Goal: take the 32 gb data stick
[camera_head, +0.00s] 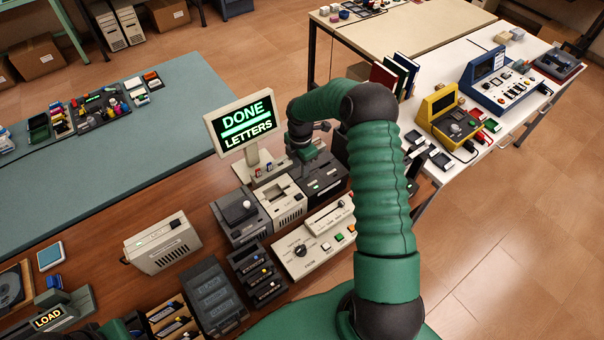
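My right gripper (309,157) points down over the devices just right of the sign post. Its fingers are small and dark here, and I cannot tell whether they are open or shut. The sign (240,122) reads "DONE LETTERS". My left gripper cannot be made out.
A black and grey drive unit (322,180) and a beige box (277,199) stand below the gripper. A control panel (314,240) with knob and buttons lies nearer. A white table (480,170) holds yellow and blue consoles at right. Bare wood (120,215) shows at left.

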